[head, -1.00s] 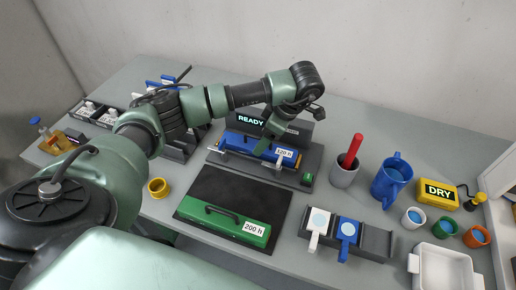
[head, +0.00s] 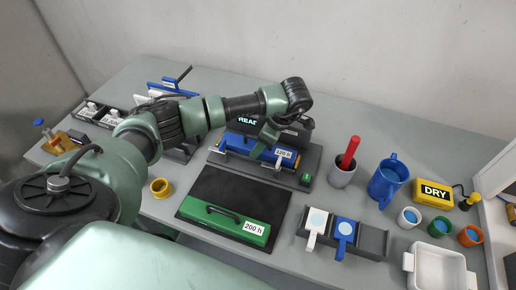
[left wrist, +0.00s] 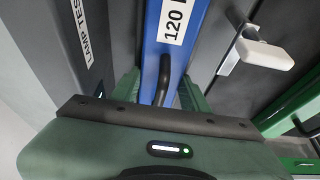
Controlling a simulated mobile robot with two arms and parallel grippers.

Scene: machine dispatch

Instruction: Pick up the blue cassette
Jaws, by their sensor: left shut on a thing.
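The blue cassette (head: 237,143), with a white "120 h" label (head: 283,154), lies in the dark machine (head: 313,163) with the "READY" display at its back. In the left wrist view the blue cassette (left wrist: 155,62) shows its label and a black handle (left wrist: 164,78). My left gripper (head: 266,143) is down at the cassette. In the left wrist view its green fingers stand on both sides of the handle, and the left gripper (left wrist: 160,92) is shut on it. The lower finger ends are hidden. My right gripper is not in view.
A green cassette (head: 190,207) marked "200 h" lies on a black pad (head: 240,187) in front. A grey cup with a red stick (head: 341,178) and a blue jug (head: 387,181) stand right. A white lever (left wrist: 262,53) is close beside the cassette.

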